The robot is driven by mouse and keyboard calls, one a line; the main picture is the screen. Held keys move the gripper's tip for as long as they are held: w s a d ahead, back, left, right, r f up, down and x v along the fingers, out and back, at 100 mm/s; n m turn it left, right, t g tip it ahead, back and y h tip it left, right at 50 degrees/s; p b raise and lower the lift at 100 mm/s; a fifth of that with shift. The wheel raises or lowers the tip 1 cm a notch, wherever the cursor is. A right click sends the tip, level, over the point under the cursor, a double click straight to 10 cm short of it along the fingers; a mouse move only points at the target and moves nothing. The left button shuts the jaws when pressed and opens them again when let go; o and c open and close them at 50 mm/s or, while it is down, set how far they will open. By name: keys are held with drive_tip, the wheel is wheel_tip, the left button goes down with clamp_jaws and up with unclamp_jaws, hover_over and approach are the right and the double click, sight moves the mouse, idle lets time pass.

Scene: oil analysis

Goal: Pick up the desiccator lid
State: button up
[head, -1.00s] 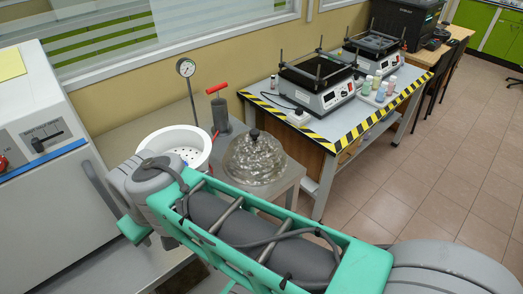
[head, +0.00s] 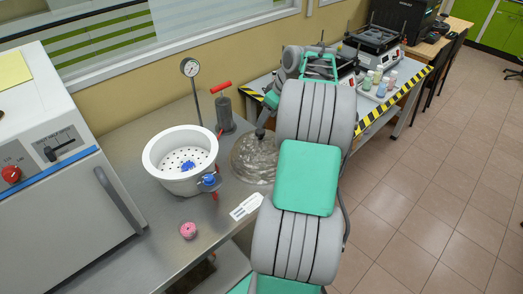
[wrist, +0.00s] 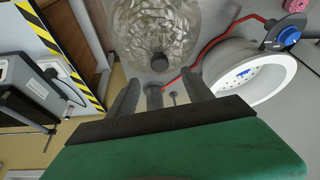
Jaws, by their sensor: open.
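The desiccator lid is a clear, rippled glass dome (head: 252,158) with a dark knob on top. It stands on the grey bench, partly hidden behind my arm in the head view. In the wrist view the lid (wrist: 155,22) fills the top middle, with its knob (wrist: 160,62) facing the camera. My gripper (wrist: 160,78) is open and empty. Its two fingers point toward the lid, and the knob appears roughly centred just beyond the fingertips. I cannot tell the exact gap. The white desiccator base (head: 155,168) with a perforated plate stands left of the lid.
A pressure gauge (head: 190,68) and a grey pump (head: 225,113) with a red handle stand behind the base. A pink object (head: 188,231) and a white label (head: 246,207) lie in front. A white oven (head: 60,180) is at left; hotplates and bottles are at right.

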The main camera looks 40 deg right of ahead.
sight(261, 131)
drive_tip(key=p+x, duration=0.2)
drive_tip(key=x, duration=0.5)
drive_tip(key=shift+f, duration=0.3)
drive_tip(key=shift+c, duration=0.5)
drive_tip(key=c, duration=1.2)
drive_tip(key=shift+d+r, duration=0.1)
drive_tip(key=shift+r, duration=0.05)
